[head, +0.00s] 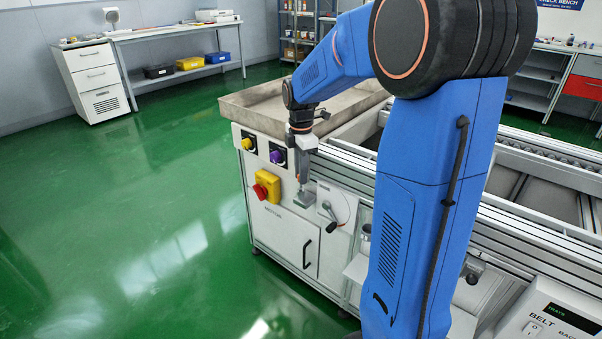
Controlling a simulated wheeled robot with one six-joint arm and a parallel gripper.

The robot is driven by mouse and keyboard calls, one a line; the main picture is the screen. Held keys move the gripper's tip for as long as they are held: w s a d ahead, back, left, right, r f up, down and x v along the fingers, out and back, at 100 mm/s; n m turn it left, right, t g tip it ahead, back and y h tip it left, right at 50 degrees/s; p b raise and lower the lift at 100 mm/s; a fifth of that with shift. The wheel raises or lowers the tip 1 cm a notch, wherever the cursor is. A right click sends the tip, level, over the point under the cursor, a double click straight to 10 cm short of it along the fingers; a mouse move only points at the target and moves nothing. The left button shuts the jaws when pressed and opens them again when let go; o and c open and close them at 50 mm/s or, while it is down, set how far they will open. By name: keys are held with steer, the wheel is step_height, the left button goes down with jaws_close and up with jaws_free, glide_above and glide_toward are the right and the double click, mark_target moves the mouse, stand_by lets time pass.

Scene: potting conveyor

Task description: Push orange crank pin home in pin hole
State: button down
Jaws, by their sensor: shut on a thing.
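My gripper (303,196) points down in front of the white cabinet's front panel (268,222), just left of the crank. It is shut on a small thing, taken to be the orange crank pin. No orange shows between the fingers, so the pin is hidden or too small to make out. The pin hole cannot be made out. I cannot tell whether the pin touches the hole.
A door with a black handle (307,254) is below. Conveyor rails (540,228) run right. The green floor at left is clear.

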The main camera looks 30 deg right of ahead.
steer(key=shift+f, duration=1.85)
steer(key=c, duration=1.6)
jaws_free()
step_height(320, 180, up, 17)
steer(key=shift+r, duration=0.2)
steer(key=s+a+f+m+t, duration=0.1)
steer(key=s+a+f+m, duration=0.2)
steer(key=s, duration=0.6)
steer(key=s+a+f+m+t, duration=0.2)
steer(key=s+a+f+m, duration=0.1)
steer(key=s+m, duration=0.5)
steer(key=s+a+f+m+t, duration=0.1)
steer(key=s+a+f+m, duration=0.2)
steer(key=s, duration=0.9)
steer(key=shift+s+m+t, duration=0.2)
steer(key=shift+m+t, duration=0.2)
steer(key=shift+m, duration=1.1)
